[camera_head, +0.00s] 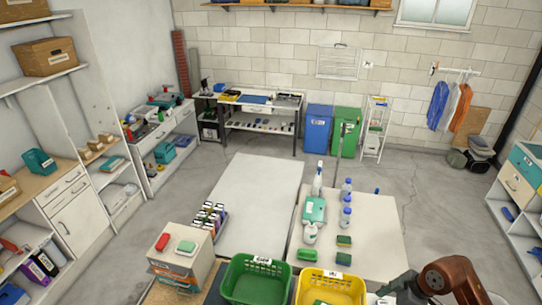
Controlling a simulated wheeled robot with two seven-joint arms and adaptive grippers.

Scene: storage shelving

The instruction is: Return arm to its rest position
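My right arm (455,278) shows at the bottom right, with a brown link and a grey end part just right of the yellow basket. The frame's lower edge cuts it off, and I cannot make out its fingertips or whether they are open or shut. My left arm and gripper are not in view. A green basket (257,282) and a yellow basket (331,288) stand side by side at the bottom; a green item lies in the yellow one.
A white table (262,195) is mostly bare. A second table (375,235) bears bottles, sponges and a green box. Stacked boxes (180,255) stand left of the baskets. Shelves line the left wall, and a cabinet (520,185) stands at right. Blue and green bins (346,132) stand at the back.

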